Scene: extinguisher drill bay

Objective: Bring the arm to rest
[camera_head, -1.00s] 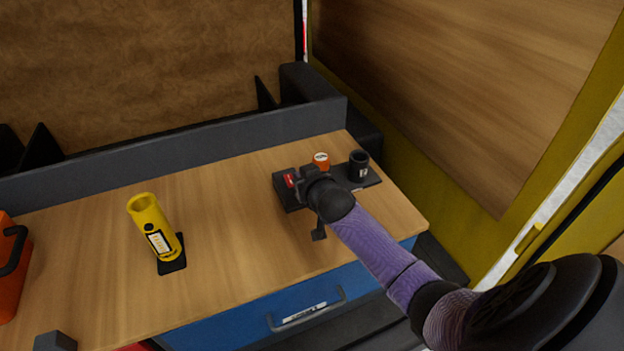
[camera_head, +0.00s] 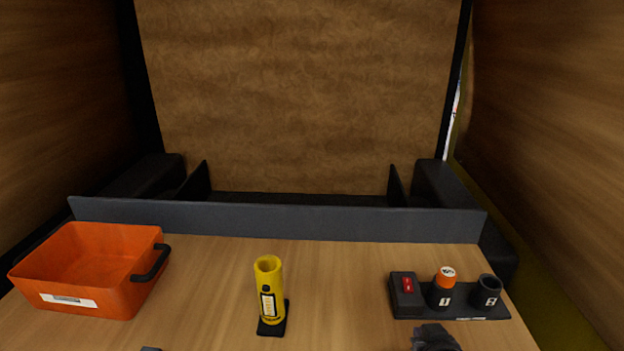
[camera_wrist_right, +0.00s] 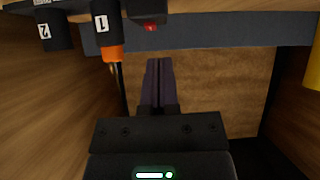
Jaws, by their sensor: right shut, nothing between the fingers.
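My right gripper (camera_head: 435,338) shows only in part at the bottom edge of the head view, in front of a black holder block (camera_head: 465,311). In the right wrist view its two dark fingers (camera_wrist_right: 158,67) are together, with nothing between them. An orange-topped piece (camera_head: 446,276) sits in the socket marked 1, and it also shows in the wrist view (camera_wrist_right: 113,54). The socket marked 2 (camera_head: 488,291) looks empty. A red switch (camera_head: 407,285) is on the box at the block's left end.
A yellow tube (camera_head: 269,287) stands on a black base mid-table. An orange bin (camera_head: 85,270) with a black handle stands at the left. A grey ledge (camera_head: 280,220) runs along the back. The wooden tabletop (camera_head: 335,285) is clear between tube and block.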

